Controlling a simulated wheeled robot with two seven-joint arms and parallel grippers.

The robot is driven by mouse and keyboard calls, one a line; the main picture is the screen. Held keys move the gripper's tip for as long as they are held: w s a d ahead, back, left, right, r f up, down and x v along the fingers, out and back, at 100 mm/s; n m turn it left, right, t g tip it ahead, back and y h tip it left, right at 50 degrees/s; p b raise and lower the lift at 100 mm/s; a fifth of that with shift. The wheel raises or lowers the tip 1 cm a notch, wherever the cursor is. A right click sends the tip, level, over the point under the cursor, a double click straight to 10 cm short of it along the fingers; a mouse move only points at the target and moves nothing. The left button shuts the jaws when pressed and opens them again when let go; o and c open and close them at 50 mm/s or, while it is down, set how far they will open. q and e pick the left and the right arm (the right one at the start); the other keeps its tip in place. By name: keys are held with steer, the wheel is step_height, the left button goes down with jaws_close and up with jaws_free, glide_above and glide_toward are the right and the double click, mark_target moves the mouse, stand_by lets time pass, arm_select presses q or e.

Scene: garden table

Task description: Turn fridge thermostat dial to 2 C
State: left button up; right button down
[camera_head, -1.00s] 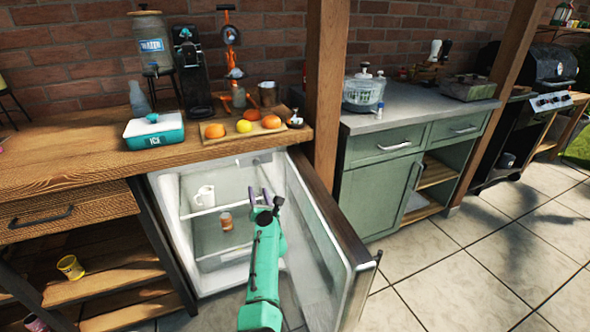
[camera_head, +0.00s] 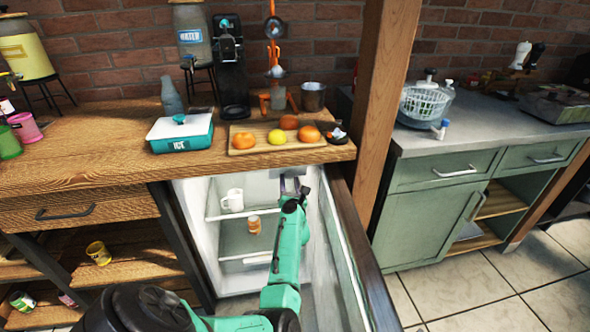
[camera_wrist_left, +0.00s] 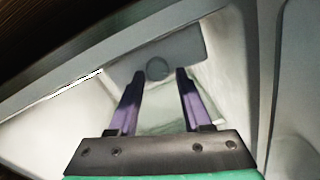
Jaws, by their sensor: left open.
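The fridge (camera_head: 230,262) stands open under the wooden counter. In the left wrist view, the round grey thermostat dial (camera_wrist_left: 157,68) sits on a grey panel (camera_wrist_left: 185,48) on the fridge's inner wall. My left gripper (camera_head: 292,184) is inside the upper part of the fridge. Its two purple fingers (camera_wrist_left: 158,80) are open, with the dial showing between and just beyond their tips; I cannot tell whether they touch it. The dial's markings are too small to read. In the head view I cannot make out the dial behind the gripper. My right gripper is not in view.
The open fridge door (camera_head: 355,250) stands to the right of my left arm. A white mug (camera_head: 232,200) and a small orange-brown jar (camera_head: 254,224) are on the fridge shelves to the left. The counter edge (camera_head: 250,168) runs just above the gripper.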

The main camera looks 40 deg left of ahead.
arm_select(q)
steer(key=shift+w+a+r, duration=0.1)
steer(key=shift+w+a, duration=0.05)
steer(key=shift+r, duration=0.1)
steer(key=shift+s+r, duration=0.1)
steer(key=shift+s, duration=0.1)
steer(key=c, duration=0.4)
jaws_close()
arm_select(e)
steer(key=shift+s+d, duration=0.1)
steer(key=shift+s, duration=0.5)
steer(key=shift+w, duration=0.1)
